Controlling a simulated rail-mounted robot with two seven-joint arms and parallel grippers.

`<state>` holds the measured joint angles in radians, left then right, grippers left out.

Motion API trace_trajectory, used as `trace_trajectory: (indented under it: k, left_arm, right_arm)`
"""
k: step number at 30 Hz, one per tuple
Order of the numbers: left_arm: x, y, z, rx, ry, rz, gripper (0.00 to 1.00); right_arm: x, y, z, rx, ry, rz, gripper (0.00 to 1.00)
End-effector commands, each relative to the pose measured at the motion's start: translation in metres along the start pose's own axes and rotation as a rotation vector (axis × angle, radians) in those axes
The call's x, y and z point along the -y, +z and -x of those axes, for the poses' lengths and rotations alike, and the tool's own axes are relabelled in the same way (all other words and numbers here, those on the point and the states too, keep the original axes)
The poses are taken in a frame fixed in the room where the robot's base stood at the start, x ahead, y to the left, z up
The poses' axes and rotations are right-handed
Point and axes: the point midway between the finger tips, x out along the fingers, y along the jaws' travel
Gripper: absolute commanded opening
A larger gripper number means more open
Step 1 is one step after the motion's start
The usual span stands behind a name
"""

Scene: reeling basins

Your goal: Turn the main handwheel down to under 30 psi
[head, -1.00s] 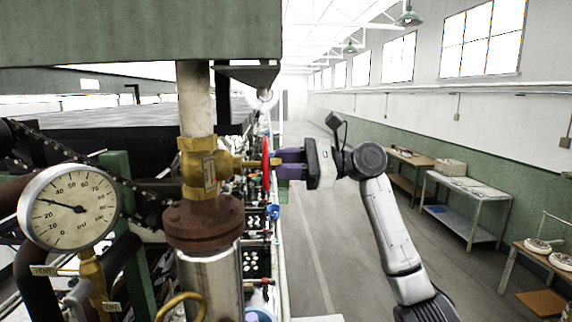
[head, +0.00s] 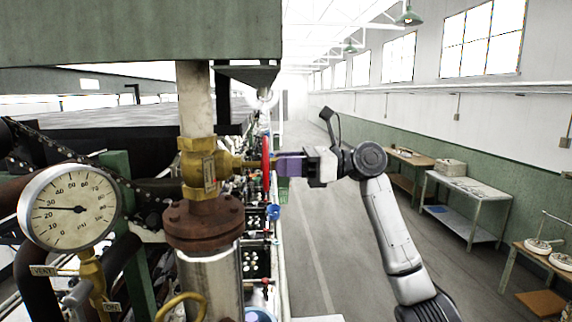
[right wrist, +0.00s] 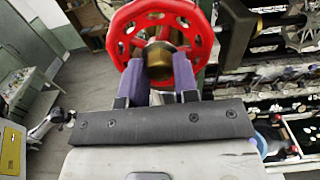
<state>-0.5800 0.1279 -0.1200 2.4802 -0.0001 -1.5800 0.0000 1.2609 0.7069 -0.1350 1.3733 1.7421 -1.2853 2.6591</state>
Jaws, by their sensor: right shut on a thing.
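The main handwheel (head: 266,160) is red and sits edge-on at the right end of the brass valve (head: 197,168) in the head view. In the right wrist view the red wheel (right wrist: 204,40) shows face-on, with a brass hub (right wrist: 159,62) at its middle. My right gripper (head: 279,164) is shut on the handwheel at the hub, with its purple fingers on either side of it. The pressure gauge (head: 68,222) at the left has its needle pointing left, between the 20 and 30 marks.
A rusty flange (head: 203,218) and steel pipe stand below the valve. Machinery with basins runs along the left. The aisle floor (head: 330,240) is open on the right, with tables (head: 465,188) along the far wall.

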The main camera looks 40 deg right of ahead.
Motion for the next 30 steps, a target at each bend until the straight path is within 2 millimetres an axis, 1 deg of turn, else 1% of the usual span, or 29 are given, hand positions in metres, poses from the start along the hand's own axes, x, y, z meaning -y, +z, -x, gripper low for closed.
trace_trajectory:
  k: [3, 4, 9, 17, 20, 30]
  left_arm:
    - [-0.001, 0.0, 0.0, 0.0, 0.002, 0.002, 0.43]
    - [-0.001, 0.0, 0.0, 0.0, 0.003, 0.003, 0.43]
    - [-0.003, -0.001, 0.0, -0.002, 0.008, 0.01, 0.43]
    - [-0.004, -0.001, 0.0, -0.002, 0.01, 0.013, 0.43]
    - [-0.004, -0.001, 0.0, -0.002, 0.01, 0.012, 0.43]
    - [-0.001, 0.0, 0.0, 0.0, 0.002, 0.003, 0.43]
  right_arm:
    - [0.0, 0.0, 0.0, 0.0, 0.0, 0.001, 0.04]
    - [0.0, 0.0, 0.0, 0.0, 0.0, 0.001, 0.31]
    - [0.0, 0.0, 0.0, 0.0, 0.0, 0.002, 0.47]
    - [0.0, 0.0, 0.002, 0.0, 0.0, 0.003, 0.47]
    - [0.001, 0.0, 0.011, -0.001, -0.003, 0.003, 0.47]
    - [0.001, 0.0, 0.057, -0.001, -0.002, 0.002, 0.47]
